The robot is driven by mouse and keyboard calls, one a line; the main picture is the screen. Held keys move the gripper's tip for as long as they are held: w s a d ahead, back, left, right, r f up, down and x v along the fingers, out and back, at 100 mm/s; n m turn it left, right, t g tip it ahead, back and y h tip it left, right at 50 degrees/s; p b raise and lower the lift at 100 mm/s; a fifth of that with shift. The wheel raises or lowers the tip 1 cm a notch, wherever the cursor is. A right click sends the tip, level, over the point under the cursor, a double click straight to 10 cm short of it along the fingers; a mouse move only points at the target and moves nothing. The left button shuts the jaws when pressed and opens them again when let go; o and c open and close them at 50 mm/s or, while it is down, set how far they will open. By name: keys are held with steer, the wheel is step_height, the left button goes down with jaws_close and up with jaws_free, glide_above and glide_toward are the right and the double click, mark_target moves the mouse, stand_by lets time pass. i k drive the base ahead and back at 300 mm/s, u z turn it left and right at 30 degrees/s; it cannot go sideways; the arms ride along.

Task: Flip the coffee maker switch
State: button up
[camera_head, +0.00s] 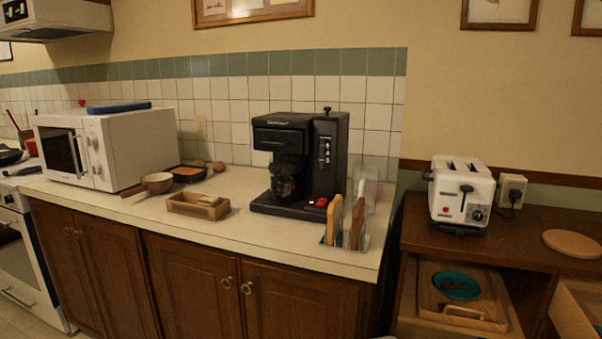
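A black coffee maker (331,155) stands upright on the light countertop (238,229), towards its right end and near the tiled wall. Its glass carafe (286,184) sits under the brew head. A small red switch (321,202) shows low on its base at the front right. Whether the switch is on or off is too small to tell. My gripper is not in view, and nothing touches the coffee maker.
Cutting boards in a rack (357,222) stand close to the coffee maker's right. A wooden box (198,206) lies to its left, with a pan (158,183) and white microwave (138,146) beyond. A toaster (461,192) sits on the right table. Counter front is clear.

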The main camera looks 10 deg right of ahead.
mark_target(322, 201)
steer(key=k, duration=0.55)
steer(key=u, duration=0.45)
steer(key=i, duration=0.8)
steer(key=u, duration=1)
steer(key=i, duration=0.2)
steer(key=u, duration=0.25)
